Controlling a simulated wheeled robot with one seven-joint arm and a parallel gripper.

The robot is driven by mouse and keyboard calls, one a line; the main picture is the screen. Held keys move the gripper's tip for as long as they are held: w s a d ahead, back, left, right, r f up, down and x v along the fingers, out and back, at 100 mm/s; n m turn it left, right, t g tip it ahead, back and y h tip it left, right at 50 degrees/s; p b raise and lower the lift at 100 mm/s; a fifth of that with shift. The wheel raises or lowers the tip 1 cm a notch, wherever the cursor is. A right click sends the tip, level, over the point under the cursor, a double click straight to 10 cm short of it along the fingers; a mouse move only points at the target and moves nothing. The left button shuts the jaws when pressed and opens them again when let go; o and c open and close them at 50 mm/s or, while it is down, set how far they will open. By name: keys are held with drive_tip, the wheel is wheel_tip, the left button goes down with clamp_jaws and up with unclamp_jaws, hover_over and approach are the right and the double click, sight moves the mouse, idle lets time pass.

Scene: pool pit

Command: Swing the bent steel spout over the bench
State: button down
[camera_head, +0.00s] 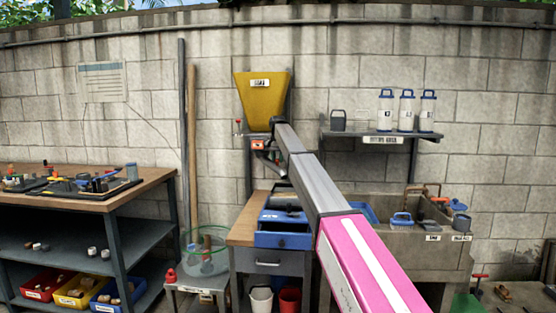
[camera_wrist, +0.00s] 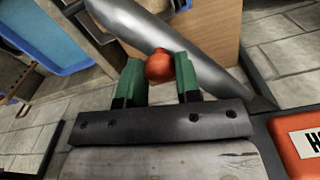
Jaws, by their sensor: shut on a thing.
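The bent steel spout (camera_wrist: 215,72) crosses the wrist view as a thick grey tube. A round orange-red knob (camera_wrist: 160,66) shows in front of it, between the two green fingers of my gripper (camera_wrist: 160,82). The gripper is shut on this knob. In the head view a yellow hopper (camera_head: 262,100) hangs on the wall. My arm reaches up to just below it and hides most of the spout and the gripper. The bench (camera_head: 243,230), with a wooden top, stands below the hopper.
Blue trays (camera_head: 284,238) sit on the bench. An orange-red labelled box (camera_wrist: 298,140) lies close at right in the wrist view. A wall shelf (camera_head: 385,136) with containers and a stone sink (camera_head: 410,250) stand right. A cluttered workbench (camera_head: 85,205) stands left.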

drive_tip(key=shift+s+a+m, duration=0.4)
drive_tip(key=shift+a, duration=0.2)
drive_tip(key=s+a+m, duration=0.2)
drive_tip(key=a+m, duration=0.4)
drive_tip(key=a, duration=0.3)
drive_tip(key=shift+a, duration=0.25)
drive_tip(key=c, duration=0.8)
unclamp_jaws()
wheel_tip(320, 180, up, 11)
